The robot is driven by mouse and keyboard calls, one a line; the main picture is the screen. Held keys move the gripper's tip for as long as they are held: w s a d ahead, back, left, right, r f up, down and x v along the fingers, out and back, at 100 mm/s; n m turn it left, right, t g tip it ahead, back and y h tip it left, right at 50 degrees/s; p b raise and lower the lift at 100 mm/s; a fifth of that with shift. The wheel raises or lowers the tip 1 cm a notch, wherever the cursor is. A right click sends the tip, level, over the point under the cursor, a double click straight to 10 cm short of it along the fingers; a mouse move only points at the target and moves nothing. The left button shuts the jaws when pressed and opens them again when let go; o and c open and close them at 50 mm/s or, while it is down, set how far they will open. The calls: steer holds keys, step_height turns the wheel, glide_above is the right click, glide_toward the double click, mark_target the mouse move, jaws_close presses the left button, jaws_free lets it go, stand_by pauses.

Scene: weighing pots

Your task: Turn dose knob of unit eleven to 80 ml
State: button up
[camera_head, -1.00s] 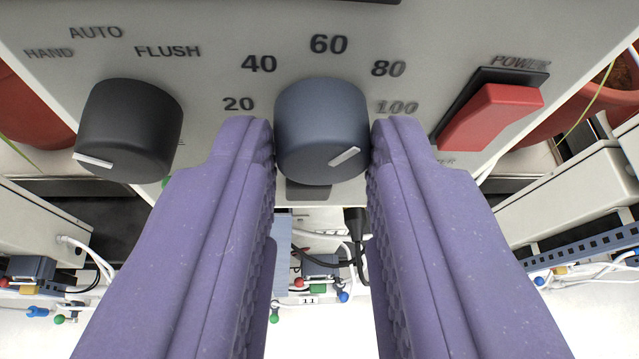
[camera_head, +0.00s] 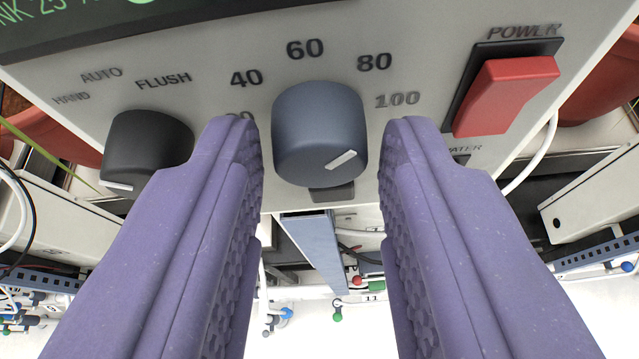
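The dose knob (camera_head: 318,125) is blue-grey and sits on the pale panel with the marks 40, 60, 80 and 100 around it; the 20 is mostly covered by my left finger. Its white pointer line (camera_head: 341,160) points right and slightly up, toward the 80–100 side; the exact reading is hard to tell at this angle. My gripper (camera_head: 321,140) is open, with one purple finger on each side of the knob. A narrow gap shows between each finger and the knob. A tag (camera_head: 373,299) marked 11 shows below the panel.
A black knob (camera_head: 145,145) marked HAND, AUTO and FLUSH is at the left, partly behind my left finger. A red POWER switch (camera_head: 507,95) is at the right. A dark display (camera_head: 130,22) with green text is above. Cables and fittings lie below.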

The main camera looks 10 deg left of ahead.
steer(key=shift+o, duration=1)
steer(key=p+v, duration=0.1)
steer(key=v, duration=0.6)
steer(key=shift+s+r, duration=0.15)
steer(key=shift+s, duration=0.25)
